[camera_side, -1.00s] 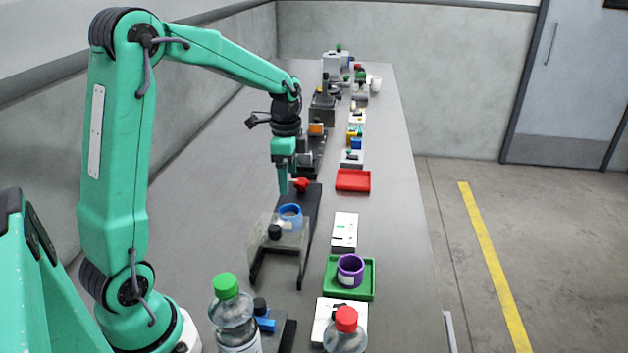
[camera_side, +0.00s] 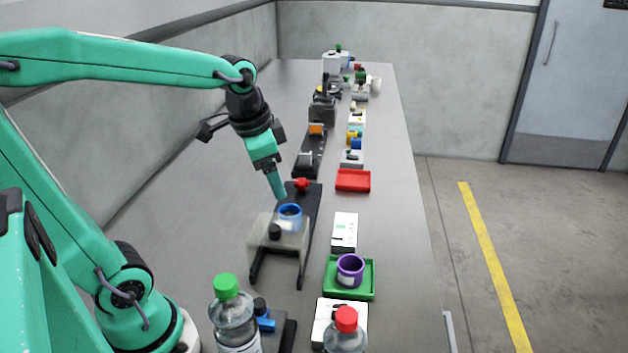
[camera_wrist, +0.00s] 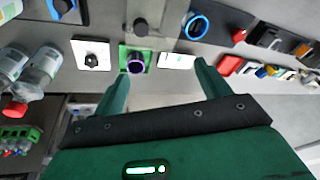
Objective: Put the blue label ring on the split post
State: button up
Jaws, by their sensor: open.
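The blue label ring (camera_side: 290,212) sits at the dark-railed fixture (camera_side: 308,245), by its translucent guard (camera_side: 262,238). In the wrist view the ring (camera_wrist: 195,26) is at the upper right, beyond the fingers, with a dark inside. I cannot make out the split post, or tell whether the ring is around it. My gripper (camera_side: 279,191) is tilted, with its fingertips just behind and above the ring in the side view. In the wrist view my gripper (camera_wrist: 163,78) is open, with nothing between its fingers.
A purple ring (camera_side: 350,266) stands in a green tray (camera_side: 330,291) at the front right. A red tray (camera_side: 353,181) lies farther back. Bottles with a green cap (camera_side: 226,286) and a red cap (camera_side: 346,319) stand in front. The bench's right strip is clear.

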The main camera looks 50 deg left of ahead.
jog(key=s+d+n+t, duration=0.2)
jog(key=s+d+n, duration=0.1)
jog(key=s, duration=0.5)
jog(key=shift+d+r+n, duration=0.15)
jog(key=shift+d+n, duration=0.25)
jog(key=shift+d, duration=0.25)
